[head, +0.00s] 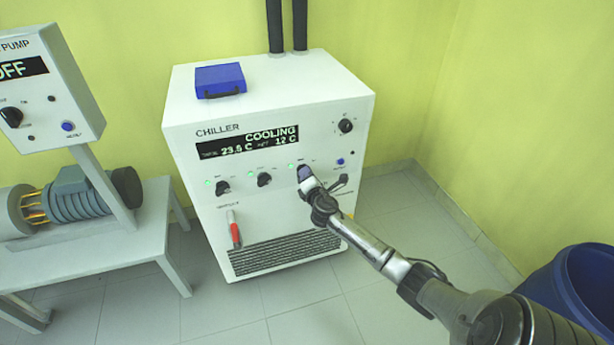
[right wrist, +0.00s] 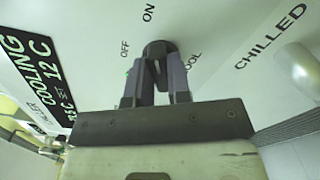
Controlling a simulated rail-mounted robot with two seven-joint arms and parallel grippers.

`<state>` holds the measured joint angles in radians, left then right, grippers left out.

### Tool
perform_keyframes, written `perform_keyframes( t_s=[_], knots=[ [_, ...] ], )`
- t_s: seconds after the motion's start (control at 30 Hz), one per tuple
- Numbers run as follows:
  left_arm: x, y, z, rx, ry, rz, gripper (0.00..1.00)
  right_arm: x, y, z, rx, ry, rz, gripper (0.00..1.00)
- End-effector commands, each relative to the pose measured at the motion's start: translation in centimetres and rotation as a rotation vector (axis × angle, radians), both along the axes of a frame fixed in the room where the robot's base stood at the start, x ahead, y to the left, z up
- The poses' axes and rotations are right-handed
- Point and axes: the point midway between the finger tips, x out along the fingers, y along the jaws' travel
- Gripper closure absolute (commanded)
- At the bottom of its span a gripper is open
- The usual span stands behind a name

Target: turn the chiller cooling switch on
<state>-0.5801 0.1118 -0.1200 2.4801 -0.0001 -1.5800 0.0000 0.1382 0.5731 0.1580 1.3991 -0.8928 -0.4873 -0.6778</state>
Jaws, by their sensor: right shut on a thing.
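The white chiller (head: 185,130) stands against the yellow wall, and its black display (head: 248,143) reads COOLING, 23.5 C, set 12 C. The cooling switch (right wrist: 157,47) is a dark knob, the rightmost of the row under the display; OFF and ON are printed around it. My right gripper (head: 305,176) is shut on this knob; its two fingers (right wrist: 158,78) sit on either side of it in the right wrist view. The fingers hide part of the knob, so its pointing direction is hard to tell. A green light glows beside it. My left gripper is out of view.
Two similar knobs (head: 223,187) (head: 264,179) are to the left, with green lights. A red-handled valve (head: 235,234) hangs below. A blue case (head: 220,80) lies on top. The pump box (head: 62,90) is at left, a blue drum (head: 575,285) at lower right.

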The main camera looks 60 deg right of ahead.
Motion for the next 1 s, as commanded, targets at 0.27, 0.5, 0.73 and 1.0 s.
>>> perform_keyframes(
  t_s=[0.27, 0.5, 0.73, 1.0],
  knots=[
    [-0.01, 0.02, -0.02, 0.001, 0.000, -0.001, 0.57, 0.02, 0.00, 0.03, 0.008, -0.007, 0.000, 1.00],
    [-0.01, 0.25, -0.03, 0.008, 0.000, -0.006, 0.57, 0.02, 0.00, 0.03, 0.008, -0.007, 0.000, 0.75],
    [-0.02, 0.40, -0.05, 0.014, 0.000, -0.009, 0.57, 0.01, 0.00, 0.02, 0.007, -0.006, 0.000, 0.56],
    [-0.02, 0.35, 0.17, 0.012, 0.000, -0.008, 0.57, -0.21, 0.22, 0.06, 0.007, -0.005, 0.001, 0.56]
  ],
)
